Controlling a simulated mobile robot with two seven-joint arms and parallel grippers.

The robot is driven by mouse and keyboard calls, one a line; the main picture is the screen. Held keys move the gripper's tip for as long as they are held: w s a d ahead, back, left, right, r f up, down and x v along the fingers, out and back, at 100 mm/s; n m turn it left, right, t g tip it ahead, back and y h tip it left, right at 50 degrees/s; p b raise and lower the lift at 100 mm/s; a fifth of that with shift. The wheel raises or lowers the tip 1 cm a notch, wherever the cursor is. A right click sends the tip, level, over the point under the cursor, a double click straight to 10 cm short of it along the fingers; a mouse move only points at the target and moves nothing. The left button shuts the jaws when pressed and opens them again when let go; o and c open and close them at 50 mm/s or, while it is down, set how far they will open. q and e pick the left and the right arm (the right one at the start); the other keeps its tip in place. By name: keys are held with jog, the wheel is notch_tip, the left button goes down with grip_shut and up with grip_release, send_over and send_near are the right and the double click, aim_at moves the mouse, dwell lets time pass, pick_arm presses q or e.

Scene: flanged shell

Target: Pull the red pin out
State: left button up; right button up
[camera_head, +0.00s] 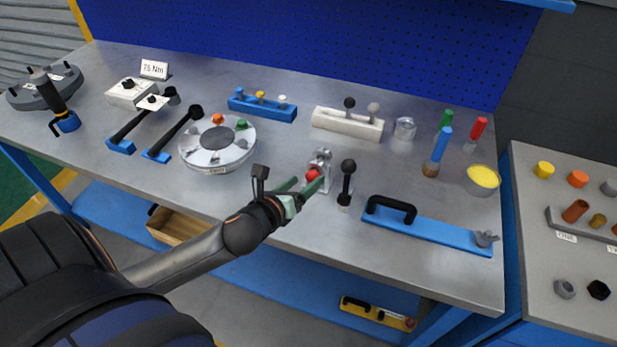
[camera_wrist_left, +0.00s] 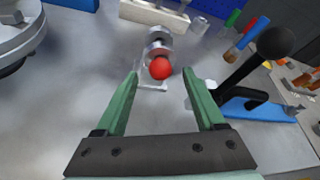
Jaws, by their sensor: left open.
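The red pin (camera_head: 312,176) shows as a round red knob on the front of a small grey metal bracket (camera_head: 323,157), near the front edge of the bench. In the left wrist view the red knob (camera_wrist_left: 161,68) sits in front of the metal cylinder of the bracket (camera_wrist_left: 157,42). My left gripper (camera_head: 306,188) is open, its green fingers pointing at the knob. In the left wrist view its fingertips (camera_wrist_left: 161,73) lie to either side of the knob, with a gap on both sides. The pin's shaft is hidden. My right gripper is not in view.
A black-knobbed lever (camera_head: 347,183) stands close to the right of the bracket. A round grey flanged disc (camera_head: 217,146) lies to the left. A blue bar with a black handle (camera_head: 430,228) lies at the right front. A white block with two knobs (camera_head: 348,123) is behind.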

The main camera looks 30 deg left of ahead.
pick_arm(q)
jog(key=shift+x, duration=1.45)
grip_shut()
jog(key=shift+s+d+p, duration=0.2)
jog(key=shift+s, duration=0.65)
jog(key=shift+s+d+p, duration=0.2)
jog(key=shift+s, duration=0.6)
jog(key=shift+s+d+p, duration=0.2)
jog(key=shift+s, duration=0.65)
jog(key=shift+s+d, duration=0.2)
jog(key=shift+s, duration=0.65)
jog(key=shift+s+d, duration=0.2)
jog(key=shift+s, duration=0.7)
jog(key=shift+s+d, duration=0.2)
jog(key=shift+s, duration=0.65)
